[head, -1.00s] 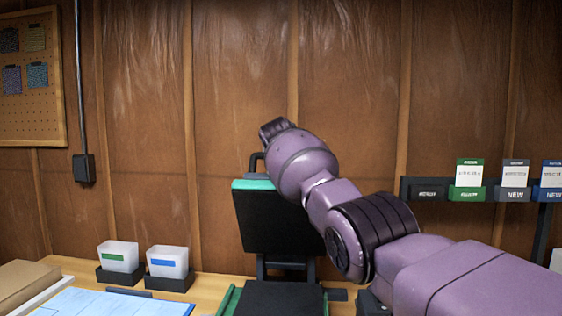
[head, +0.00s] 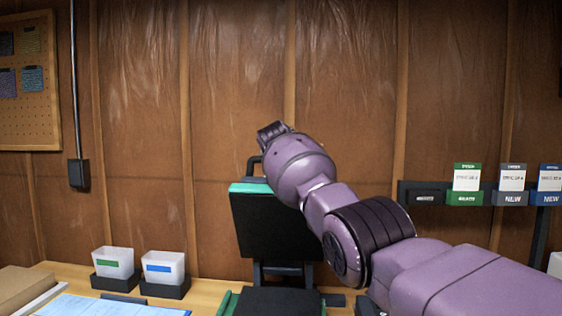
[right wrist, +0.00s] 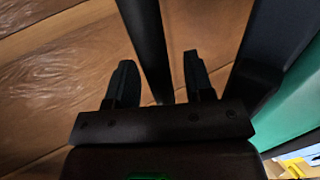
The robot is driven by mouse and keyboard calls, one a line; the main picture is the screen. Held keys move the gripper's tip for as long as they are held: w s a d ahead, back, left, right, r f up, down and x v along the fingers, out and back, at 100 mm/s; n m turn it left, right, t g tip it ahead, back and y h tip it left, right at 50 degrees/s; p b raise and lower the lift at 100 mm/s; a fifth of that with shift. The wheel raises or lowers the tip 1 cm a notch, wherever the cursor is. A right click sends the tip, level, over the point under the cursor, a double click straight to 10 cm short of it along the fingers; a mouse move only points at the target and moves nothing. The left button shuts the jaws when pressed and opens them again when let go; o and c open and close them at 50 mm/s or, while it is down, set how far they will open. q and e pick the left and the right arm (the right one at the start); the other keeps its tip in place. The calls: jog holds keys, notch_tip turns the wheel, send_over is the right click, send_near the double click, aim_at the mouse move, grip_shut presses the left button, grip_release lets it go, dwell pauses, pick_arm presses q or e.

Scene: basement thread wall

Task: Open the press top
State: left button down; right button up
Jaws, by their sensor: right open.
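The press stands on the bench with its top (head: 270,222) raised steeply, its black face toward me and a green edge along its upper end. Its black base (head: 280,301) lies below with green sides. A dark handle (head: 253,166) sticks up at the top's upper edge, partly hidden by my right arm. In the right wrist view my right gripper (right wrist: 160,80) is open, and a dark bar (right wrist: 146,40), seemingly the handle, runs between its fingers. I cannot tell if they touch. The fingers are hidden in the head view. My left gripper is not in view.
Two white bins with a green label (head: 113,263) and a blue label (head: 163,267) stand left of the press. Blue paper (head: 105,305) lies at the front left. A card rack (head: 425,195) is at the right. The wooden wall (head: 230,100) is close behind.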

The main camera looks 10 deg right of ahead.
jog(key=p+v, duration=0.2)
jog(key=v, duration=0.1)
jog(key=shift+d+r+p, duration=0.1)
jog(key=shift+r+p, duration=0.1)
jog(key=shift+p, duration=0.2)
jog(key=shift+v, duration=0.95)
jog(key=v, duration=0.3)
jog(key=shift+s+f+p, duration=0.1)
jog(key=shift+s+p, duration=0.2)
jog(key=shift+p, duration=0.1)
jog(key=shift+v, duration=1.2)
